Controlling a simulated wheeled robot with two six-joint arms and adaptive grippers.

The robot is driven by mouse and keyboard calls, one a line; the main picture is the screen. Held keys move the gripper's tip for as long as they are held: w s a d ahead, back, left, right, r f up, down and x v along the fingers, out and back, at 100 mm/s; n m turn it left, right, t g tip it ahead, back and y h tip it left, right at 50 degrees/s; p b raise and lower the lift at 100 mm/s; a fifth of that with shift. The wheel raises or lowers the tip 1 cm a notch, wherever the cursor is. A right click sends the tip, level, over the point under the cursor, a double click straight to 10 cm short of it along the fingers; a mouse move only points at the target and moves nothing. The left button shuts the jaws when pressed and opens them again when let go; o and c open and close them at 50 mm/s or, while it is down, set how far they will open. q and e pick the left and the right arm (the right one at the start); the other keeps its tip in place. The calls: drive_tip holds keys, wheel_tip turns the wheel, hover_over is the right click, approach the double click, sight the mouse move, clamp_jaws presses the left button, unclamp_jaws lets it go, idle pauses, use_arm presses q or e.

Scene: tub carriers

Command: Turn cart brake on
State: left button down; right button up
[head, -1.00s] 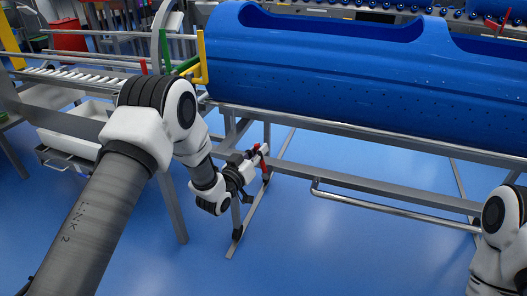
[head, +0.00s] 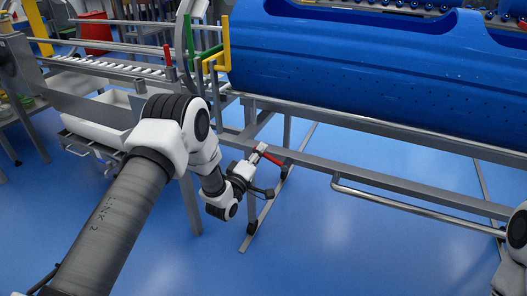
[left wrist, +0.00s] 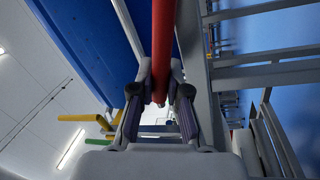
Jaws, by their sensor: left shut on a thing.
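The cart (head: 345,126) is a grey metal frame carrying a long blue tub (head: 350,75). Its brake lever is a red bar (head: 274,158) low at the cart's left end, and it slants down to the right in the head view. My left gripper (head: 257,161) is shut on the lever. In the left wrist view the red lever (left wrist: 163,45) runs between the two fingers of the left gripper (left wrist: 160,88), its end showing between them. My right gripper is out of view; only part of my right arm shows at the right edge.
A roller conveyor frame (head: 105,64) with green and yellow posts (head: 226,42) stands left of the cart. A white drawer or bin (head: 95,118) sits under it. A silver push bar (head: 410,208) runs along the cart's near side. The blue floor in front is open.

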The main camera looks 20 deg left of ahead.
use_arm(q)
drive_tip(key=shift+a+f+n+y+b, duration=0.15)
drive_tip(key=shift+f+n+y+b, duration=0.25)
drive_tip(key=shift+f+n, duration=0.65)
drive_tip(key=shift+a+f+n+y+b, duration=0.1)
drive_tip(key=shift+f+n+y+b, duration=0.35)
drive_tip(key=shift+n, duration=1)
drive_tip(key=shift+f, duration=0.1)
drive_tip(key=c, duration=1.1)
unclamp_jaws()
drive_tip(key=shift+c, duration=0.2)
drive_tip(key=shift+s, duration=0.1)
drive_tip(key=s+f, duration=0.2)
drive_tip(key=s, duration=0.9)
drive_tip(key=shift+s+a+f, duration=0.2)
drive_tip(key=shift+s, duration=0.1)
